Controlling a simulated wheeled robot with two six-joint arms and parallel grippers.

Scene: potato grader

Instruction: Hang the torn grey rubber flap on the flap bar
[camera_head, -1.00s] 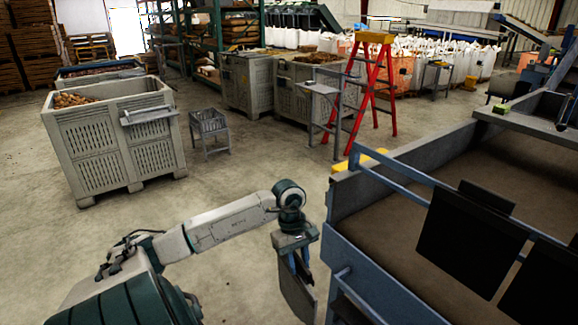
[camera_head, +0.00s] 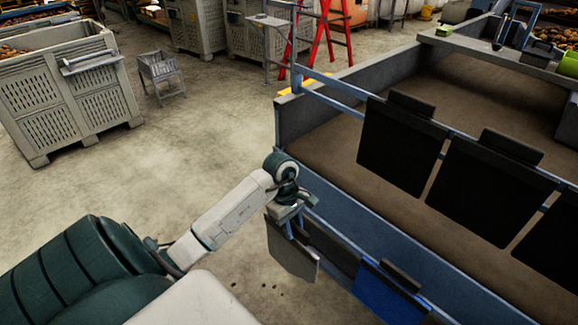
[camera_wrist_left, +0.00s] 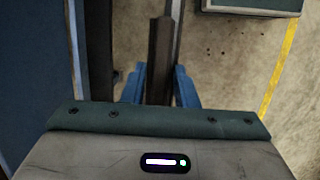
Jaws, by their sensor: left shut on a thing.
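The grey rubber flap (camera_head: 290,256) hangs below my left gripper (camera_head: 292,222), which is shut on its upper edge. In the left wrist view the flap shows edge-on as a dark strip (camera_wrist_left: 160,55) between the blue fingers of the left gripper (camera_wrist_left: 160,88). The flap bar (camera_head: 335,84) is a blue rail above the machine's brown bed, with several black flaps (camera_head: 403,143) hanging on it. The held flap is outside the machine's near wall, left of and below the bar in the head view, apart from it. Any tear is too small to tell. My right gripper is out of view.
The machine's blue side wall (camera_head: 345,215) is close beside my left gripper. A dark flap (camera_head: 332,247) and a blue panel (camera_head: 385,297) are on its outer side. A slatted bin (camera_head: 70,100) and small stand (camera_head: 162,74) are at left; the floor between is clear.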

